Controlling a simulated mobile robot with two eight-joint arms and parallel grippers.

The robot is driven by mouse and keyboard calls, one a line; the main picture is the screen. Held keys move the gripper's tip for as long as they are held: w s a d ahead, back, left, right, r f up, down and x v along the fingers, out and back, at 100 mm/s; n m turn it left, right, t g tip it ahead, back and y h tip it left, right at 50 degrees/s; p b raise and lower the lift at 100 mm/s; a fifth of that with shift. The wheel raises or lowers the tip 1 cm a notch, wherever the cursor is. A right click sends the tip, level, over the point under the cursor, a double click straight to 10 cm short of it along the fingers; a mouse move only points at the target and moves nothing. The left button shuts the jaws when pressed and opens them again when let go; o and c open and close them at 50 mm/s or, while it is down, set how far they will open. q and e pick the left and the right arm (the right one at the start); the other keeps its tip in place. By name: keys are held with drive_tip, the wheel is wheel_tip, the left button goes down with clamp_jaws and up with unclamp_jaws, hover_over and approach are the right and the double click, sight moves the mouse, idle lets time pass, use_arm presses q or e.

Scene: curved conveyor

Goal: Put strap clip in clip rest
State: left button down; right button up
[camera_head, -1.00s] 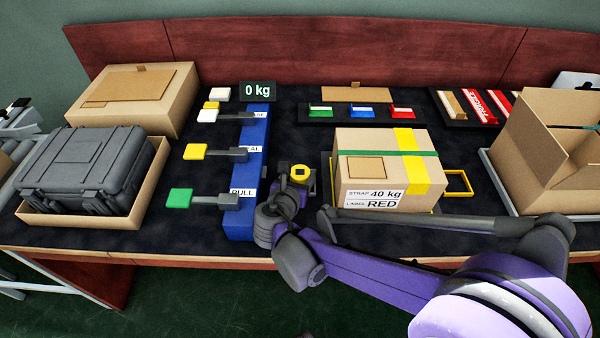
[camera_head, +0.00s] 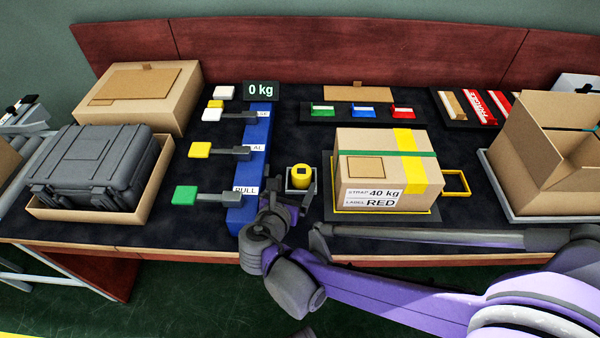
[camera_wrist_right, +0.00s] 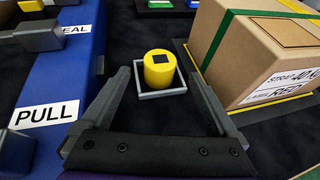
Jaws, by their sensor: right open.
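The strap clip, a yellow cylinder with a dark square on top (camera_head: 301,177), stands upright inside the clip rest, a small grey square frame (camera_head: 289,187) on the dark table mat. In the right wrist view the clip (camera_wrist_right: 160,69) stands within the rest's pale rim (camera_wrist_right: 163,94). My right gripper (camera_head: 286,199) is open and empty on the near side of the clip. In the right wrist view its two fingers (camera_wrist_right: 158,80) are spread wide to either side, apart from the clip. My left gripper is not in view.
A blue block with PULL and SEAL labels (camera_head: 245,200) and several coloured handles stands left of the rest. A strapped cardboard box (camera_head: 380,175) stands to the right. A grey case (camera_head: 90,165) is far left, and an open carton (camera_head: 550,150) far right.

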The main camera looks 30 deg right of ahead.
drive_tip(key=v, duration=0.4)
drive_tip(key=shift+a+p, duration=0.15)
drive_tip(key=shift+p, duration=0.2)
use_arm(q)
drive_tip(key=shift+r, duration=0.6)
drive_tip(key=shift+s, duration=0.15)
use_arm(e)
drive_tip(key=shift+s, duration=0.1)
